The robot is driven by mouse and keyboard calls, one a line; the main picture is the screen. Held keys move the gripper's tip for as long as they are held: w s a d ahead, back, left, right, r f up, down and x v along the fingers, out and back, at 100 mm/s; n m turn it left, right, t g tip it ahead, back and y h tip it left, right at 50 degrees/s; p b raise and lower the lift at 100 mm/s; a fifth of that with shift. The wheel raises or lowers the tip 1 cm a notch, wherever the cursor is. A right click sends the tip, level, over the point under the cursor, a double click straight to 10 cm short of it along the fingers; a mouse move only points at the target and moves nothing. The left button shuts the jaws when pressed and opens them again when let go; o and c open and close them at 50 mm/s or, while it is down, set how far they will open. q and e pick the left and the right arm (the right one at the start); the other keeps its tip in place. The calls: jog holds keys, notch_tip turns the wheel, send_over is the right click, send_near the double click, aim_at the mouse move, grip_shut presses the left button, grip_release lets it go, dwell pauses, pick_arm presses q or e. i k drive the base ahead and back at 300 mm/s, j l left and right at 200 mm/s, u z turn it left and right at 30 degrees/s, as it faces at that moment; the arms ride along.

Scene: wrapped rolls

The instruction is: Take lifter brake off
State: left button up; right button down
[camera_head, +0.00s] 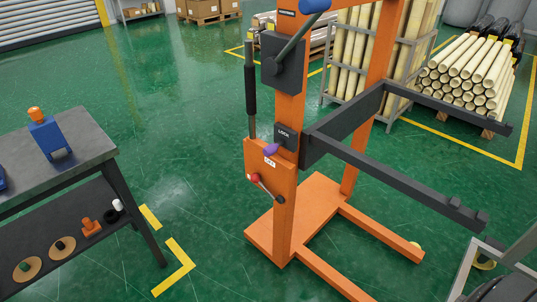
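The orange lifter (288,208) stands upright at the centre of the head view, with two dark fork arms (385,163) reaching right. A dark plate marked LOCK (288,131) is on its post. Below it are a purple knob (271,150) and a small white label (270,162). A lever with a red knob (255,178) slants down to the right on the lower orange box. A dark upper box (283,66) carries a lever with a blue knob (315,5). Which control is the brake cannot be told for sure. Neither gripper is recognisable in view.
A dark workbench (95,142) with a blue device (50,138) stands at left. A rack of rolls (352,50) and stacked wrapped rolls (468,70) stand behind the lifter. A grey metal frame (463,268) is partly visible at lower right. Green floor left of the lifter is clear.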

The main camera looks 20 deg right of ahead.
aim_at(255, 177)
jog(key=i+j+z, duration=0.2)
jog(key=i+z, duration=0.2)
jog(key=i+j+z, duration=0.25)
jog(key=z, duration=0.2)
jog(key=i+j+z, duration=0.5)
jog(key=j+z, duration=0.35)
jog(key=i+j+z, duration=0.1)
jog(key=i+j, duration=0.25)
jog(key=i, duration=0.05)
